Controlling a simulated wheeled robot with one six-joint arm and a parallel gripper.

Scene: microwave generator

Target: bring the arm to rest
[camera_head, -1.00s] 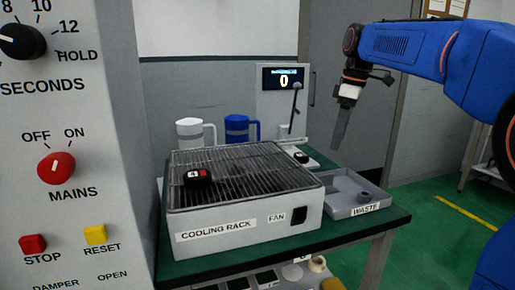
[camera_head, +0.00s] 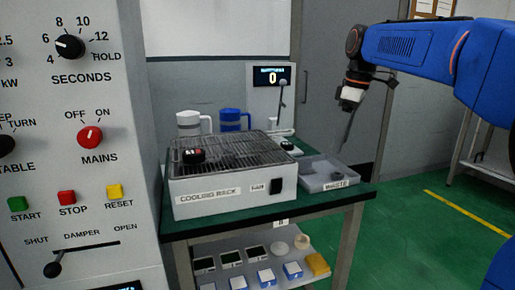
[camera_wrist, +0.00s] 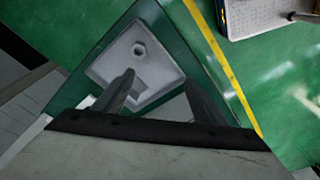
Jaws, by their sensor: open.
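My blue arm (camera_head: 430,45) reaches in from the right in the head view, bent down at the wrist. My gripper (camera_head: 348,140) hangs in the air close to the right side of the waste tray (camera_head: 340,184), pointing down. In the wrist view my gripper (camera_wrist: 160,92) shows two dark fingers spread apart with nothing between them.
A cooling rack (camera_head: 222,187) with a black piece (camera_head: 194,156) on it stands on the green table (camera_head: 200,230). Mugs and a display (camera_head: 272,77) stand behind. A control panel (camera_head: 75,150) fills the left. Several small items lie on the lower shelf. Green floor at right is mostly open.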

